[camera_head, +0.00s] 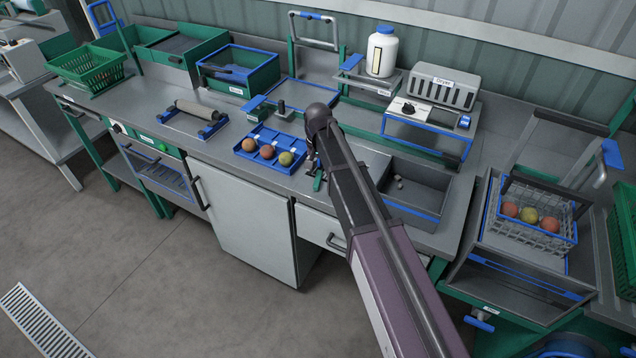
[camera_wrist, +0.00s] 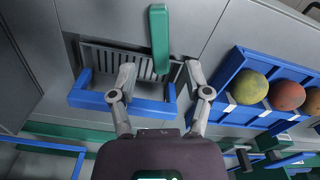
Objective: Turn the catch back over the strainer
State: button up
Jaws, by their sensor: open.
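The strainer (camera_wrist: 106,59), a grey slotted plate with a blue bar (camera_wrist: 92,99) along its near side, is set in the grey worktop in the wrist view. The catch (camera_wrist: 159,30) is a green, round-ended bar. It lies across the strainer's right part in the picture, its long axis running up the picture. My gripper (camera_wrist: 160,73) is open and empty, its two fingertips on either side of the catch's near end. In the head view my arm hides most of this spot, and a small green piece shows there.
A grey basin (camera_head: 430,201) lies to the right of my arm. A dryer (camera_head: 441,90) and a white bottle (camera_head: 381,57) stand behind. The worktop left of the tray holds a roller stand (camera_head: 211,128).

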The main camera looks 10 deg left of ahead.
aim_at(318, 178)
jog(key=shift+f+b, duration=2.05)
jog(key=shift+f, duration=0.3)
grip_shut()
